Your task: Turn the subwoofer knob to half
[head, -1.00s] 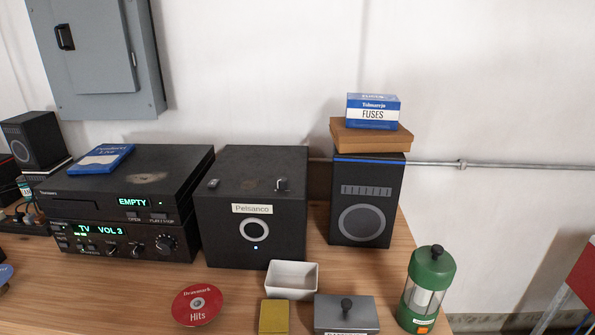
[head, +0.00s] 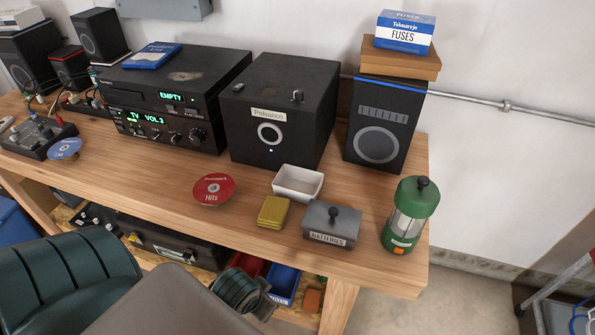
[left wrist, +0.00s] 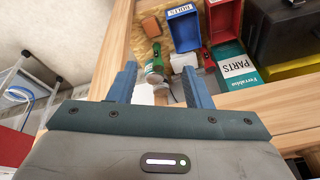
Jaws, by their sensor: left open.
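The subwoofer (head: 275,105) is a black cube labelled Pelsanco, standing on the wooden bench in the head view. Its small knob (head: 297,96) stands up on the top face, toward the front right; its exact setting is too small to read. A small switch (head: 238,87) sits at the top's left. My left gripper (left wrist: 160,92) is open in the left wrist view, with nothing between its blue fingers. In the head view my left arm is at the lower left, in front of and well apart from the subwoofer; the fingertips are not clear there.
The stacked player and receiver (head: 170,100) stand left of the subwoofer. A speaker (head: 380,125) topped by a wooden box and fuse box stands right. A white dish (head: 298,182), batteries box (head: 332,222) and green lantern (head: 410,215) occupy the front. Bins sit below the bench (head: 150,190).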

